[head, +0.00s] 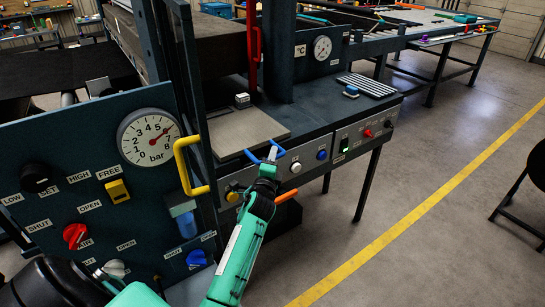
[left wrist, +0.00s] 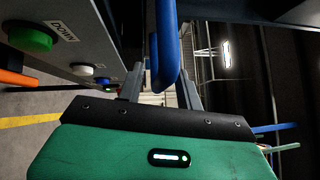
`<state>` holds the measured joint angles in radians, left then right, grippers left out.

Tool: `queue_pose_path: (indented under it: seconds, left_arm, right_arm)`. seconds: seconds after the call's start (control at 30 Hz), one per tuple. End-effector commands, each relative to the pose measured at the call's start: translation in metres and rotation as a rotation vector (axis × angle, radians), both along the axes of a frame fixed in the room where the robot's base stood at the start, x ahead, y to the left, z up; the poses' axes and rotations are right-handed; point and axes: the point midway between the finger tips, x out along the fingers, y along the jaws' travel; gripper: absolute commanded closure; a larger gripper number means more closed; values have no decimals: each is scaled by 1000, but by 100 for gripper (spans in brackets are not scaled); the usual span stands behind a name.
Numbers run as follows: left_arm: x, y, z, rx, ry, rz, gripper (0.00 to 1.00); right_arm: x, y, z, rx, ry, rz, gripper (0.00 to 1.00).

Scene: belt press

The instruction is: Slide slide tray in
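The slide tray (head: 248,133) is a flat grey-brown plate at the press opening, partly out over the front edge in the head view. Its blue handle (head: 252,156) is at its front right corner. My left gripper (head: 272,153) is at this handle. In the left wrist view, the blue handle (left wrist: 167,45) stands between the two fingers of my left gripper (left wrist: 161,85), with a small gap showing beside it. The fingers look apart rather than pressed on it. Contact is hard to make out. My right gripper is not in view.
A small white-and-black block (head: 242,100) sits on the tray. A yellow handle (head: 190,168) and the gauge panel (head: 150,137) stand close to the left of my arm. A button panel (head: 345,142) is right of the handle.

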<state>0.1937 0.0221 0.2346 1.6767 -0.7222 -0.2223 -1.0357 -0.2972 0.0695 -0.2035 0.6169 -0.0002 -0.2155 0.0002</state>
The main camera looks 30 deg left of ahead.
Motion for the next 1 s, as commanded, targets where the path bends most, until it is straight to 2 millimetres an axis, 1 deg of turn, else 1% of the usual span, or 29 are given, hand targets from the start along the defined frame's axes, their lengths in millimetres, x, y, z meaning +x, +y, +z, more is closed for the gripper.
queue_pose_path:
  seconds: [0.1, 0.33, 0.37, 0.4, 0.47, 0.53, 0.77, 0.87, 1.0]
  left_arm:
    - [4, 2, 1, 0, 0, 0, 64]
    - [4, 2, 1, 0, 0, 0, 64]
    - [4, 2, 1, 0, 0, 0, 66]
    - [4, 2, 1, 0, 0, 0, 74]
    - [4, 2, 1, 0, 0, 0, 86]
    - [4, 2, 0, 0, 0, 0, 99]
    - [4, 3, 0, 0, 0, 0, 100]
    - [7, 10, 0, 2, 0, 0, 100]
    - [15, 28, 1, 4, -1, -1, 100]
  right_arm:
    - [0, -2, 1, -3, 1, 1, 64]
    - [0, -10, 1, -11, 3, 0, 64]
    - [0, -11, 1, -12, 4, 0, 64]
    - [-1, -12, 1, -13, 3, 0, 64]
    - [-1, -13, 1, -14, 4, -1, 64]
    - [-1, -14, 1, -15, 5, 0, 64]
    - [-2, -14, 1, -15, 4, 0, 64]
    - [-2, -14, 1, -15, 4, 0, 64]
    - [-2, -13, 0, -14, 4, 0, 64]
